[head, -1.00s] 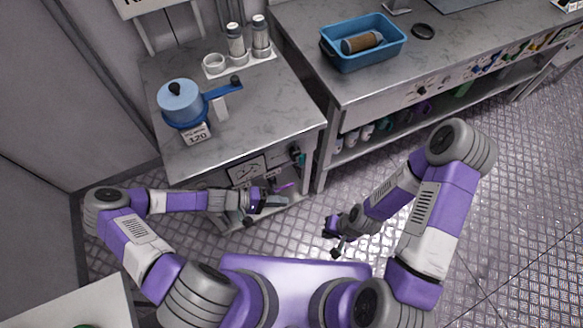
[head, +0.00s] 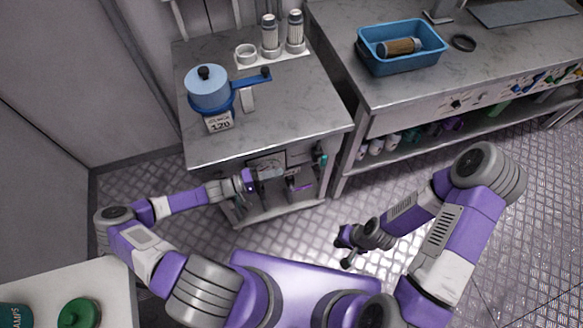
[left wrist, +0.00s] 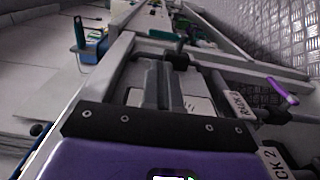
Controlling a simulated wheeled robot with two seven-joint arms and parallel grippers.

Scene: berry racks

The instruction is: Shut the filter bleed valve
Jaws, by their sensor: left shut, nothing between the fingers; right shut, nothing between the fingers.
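The blue filter housing (head: 207,92) stands on the grey bench at the left, with a black knob (head: 204,72) on top and a blue lever (head: 243,80) sticking out to the right. A "120" label (head: 219,122) stands before it. I cannot tell which part is the bleed valve. Below the bench front are a purple handle (head: 299,187) and a teal one (head: 322,161); the purple handle (left wrist: 282,90) also shows in the left wrist view. My left gripper (head: 263,190) is shut and empty, near the bench front below the top. My right gripper (head: 347,263) is shut and empty above the floor.
A blue tray (head: 402,68) with a brown cylinder (head: 399,46) sits on the right-hand counter. "Rack" labels (left wrist: 240,104) show in the left wrist view. A white table (head: 105,290) is at lower left.

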